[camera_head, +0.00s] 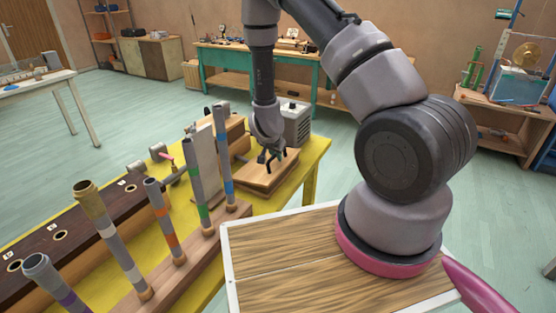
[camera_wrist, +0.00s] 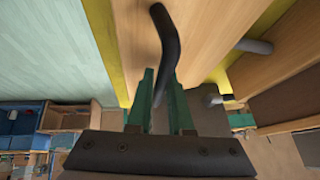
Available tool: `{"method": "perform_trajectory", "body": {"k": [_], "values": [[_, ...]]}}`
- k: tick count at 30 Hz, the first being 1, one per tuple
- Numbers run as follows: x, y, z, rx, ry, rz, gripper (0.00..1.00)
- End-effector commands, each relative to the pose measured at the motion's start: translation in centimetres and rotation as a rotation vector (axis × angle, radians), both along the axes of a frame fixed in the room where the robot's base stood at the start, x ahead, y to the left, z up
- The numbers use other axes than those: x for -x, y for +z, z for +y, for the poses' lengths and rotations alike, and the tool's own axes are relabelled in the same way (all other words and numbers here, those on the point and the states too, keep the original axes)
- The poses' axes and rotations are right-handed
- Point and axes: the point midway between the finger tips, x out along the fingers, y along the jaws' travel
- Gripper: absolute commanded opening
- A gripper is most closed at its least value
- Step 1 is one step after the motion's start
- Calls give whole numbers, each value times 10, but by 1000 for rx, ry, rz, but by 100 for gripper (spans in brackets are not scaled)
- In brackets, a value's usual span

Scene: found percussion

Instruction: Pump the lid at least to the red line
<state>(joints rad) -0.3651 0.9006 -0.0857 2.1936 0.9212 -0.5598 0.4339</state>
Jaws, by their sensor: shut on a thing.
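My gripper (camera_head: 271,155) is at the far end of the yellow table, low over a light wooden board (camera_head: 262,181) that looks like the lid. In the wrist view the green fingers of my gripper (camera_wrist: 162,98) are closed around a dark curved handle (camera_wrist: 166,38). The handle stands out over the light wooden surface (camera_wrist: 210,30). I cannot make out a red line in either view. The underside of the board and its height are partly hidden by my arm and the tubes.
Several upright tubes with coloured bands, such as the blue-banded tube (camera_head: 223,155), stand in a wooden rack left of my arm. A grey vented box (camera_head: 295,122) stands behind the board. A dark panel with holes (camera_head: 75,228) lies left on the yellow table (camera_head: 312,160).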

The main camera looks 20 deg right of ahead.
Motion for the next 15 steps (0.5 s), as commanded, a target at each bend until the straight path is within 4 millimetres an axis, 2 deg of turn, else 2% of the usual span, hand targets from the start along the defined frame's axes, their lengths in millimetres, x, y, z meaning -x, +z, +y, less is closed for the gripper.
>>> {"method": "perform_trajectory", "body": {"k": [15], "values": [[-3,8,2,4,-3,4,0]]}}
